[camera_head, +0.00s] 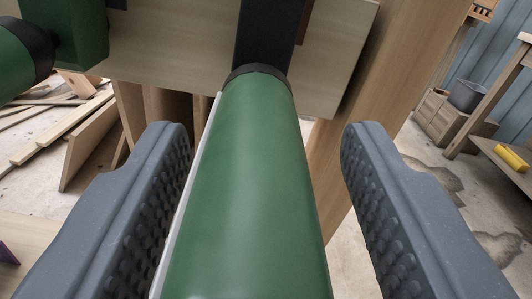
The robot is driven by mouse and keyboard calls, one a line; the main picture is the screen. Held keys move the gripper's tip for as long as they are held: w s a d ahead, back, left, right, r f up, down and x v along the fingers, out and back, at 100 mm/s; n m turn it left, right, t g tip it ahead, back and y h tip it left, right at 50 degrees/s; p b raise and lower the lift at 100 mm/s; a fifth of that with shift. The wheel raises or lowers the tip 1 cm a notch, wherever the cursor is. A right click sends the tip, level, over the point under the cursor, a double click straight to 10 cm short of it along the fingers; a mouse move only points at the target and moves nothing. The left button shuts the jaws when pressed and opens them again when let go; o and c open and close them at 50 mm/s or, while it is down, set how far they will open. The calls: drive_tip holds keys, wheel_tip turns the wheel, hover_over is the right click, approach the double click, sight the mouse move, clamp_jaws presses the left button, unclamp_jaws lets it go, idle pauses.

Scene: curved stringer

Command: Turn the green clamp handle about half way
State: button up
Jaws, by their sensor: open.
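The green clamp handle (254,190) is a thick green cylinder in the middle of the view, running from the bottom edge up to a black collar and a dark bar (265,35). My gripper (265,140) is open, with one grey studded finger on each side of the handle. A gap shows between the handle and the right finger. The left finger is nearer to it, and I cannot tell if they touch. A thin pale strip (190,210) runs along the handle's left side. The handle's near end is cut off by the frame.
Another green clamp part (80,35) with a black collar is at the upper left. Pale wooden boards (165,50) stand behind the handle, and a broad wooden piece slants down at the right. Loose planks (50,125) lie on the floor at left. A workbench (500,150) stands far right.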

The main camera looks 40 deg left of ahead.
drive_tip(key=c, duration=1)
drive_tip(key=shift+d, duration=0.1)
drive_tip(key=shift+n, duration=1.1)
drive_tip(key=o, duration=1)
